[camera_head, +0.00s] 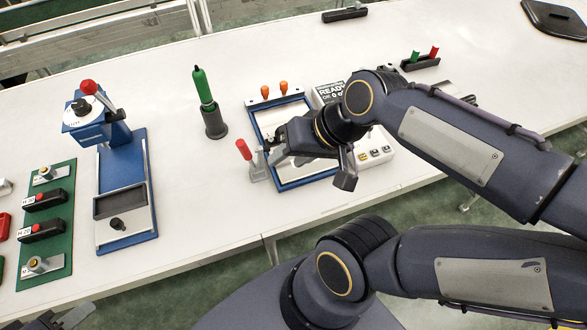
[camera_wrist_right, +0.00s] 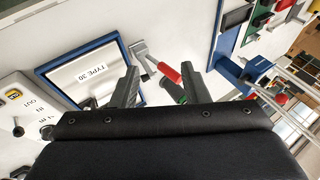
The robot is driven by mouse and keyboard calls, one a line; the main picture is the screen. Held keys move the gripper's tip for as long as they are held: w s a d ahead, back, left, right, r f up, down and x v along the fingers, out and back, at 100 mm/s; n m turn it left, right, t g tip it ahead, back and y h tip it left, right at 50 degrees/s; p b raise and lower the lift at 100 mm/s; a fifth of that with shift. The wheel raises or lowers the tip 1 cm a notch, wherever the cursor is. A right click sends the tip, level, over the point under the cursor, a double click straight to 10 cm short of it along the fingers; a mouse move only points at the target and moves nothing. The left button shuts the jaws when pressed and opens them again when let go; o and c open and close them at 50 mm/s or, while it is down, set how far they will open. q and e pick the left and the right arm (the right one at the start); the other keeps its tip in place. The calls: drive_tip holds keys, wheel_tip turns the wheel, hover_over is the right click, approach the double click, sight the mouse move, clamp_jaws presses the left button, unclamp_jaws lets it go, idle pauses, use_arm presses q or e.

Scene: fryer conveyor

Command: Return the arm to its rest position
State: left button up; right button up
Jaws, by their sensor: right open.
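My right gripper (camera_head: 318,165) hangs above the blue-framed fixture (camera_head: 290,184) on the white table. Its jaws are spread and nothing is held between them. In the wrist view the two fingers of my right gripper (camera_wrist_right: 158,82) stand apart, with the red-handled toggle clamp (camera_wrist_right: 167,72) seen beyond the gap. In the head view this clamp (camera_head: 244,151) stands left of the gripper, apart from it. At the bottom left edge, a small dark part of my left gripper (camera_head: 66,319) shows; its jaws are mostly cut off.
A green-handled tool (camera_head: 204,88) stands upright in a dark holder left of the fixture. A blue press (camera_head: 124,190) and a green board (camera_head: 46,225) are further left. A white button box (camera_head: 374,152) is beside the gripper. The table front centre is clear.

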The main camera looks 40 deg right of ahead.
drive_tip(key=s+a+n, duration=0.1)
drive_tip(key=s+a+f+n, duration=0.1)
drive_tip(key=n, duration=0.1)
drive_tip(key=shift+s+f, duration=0.15)
drive_tip(key=shift+s, duration=0.2)
idle(0.9)
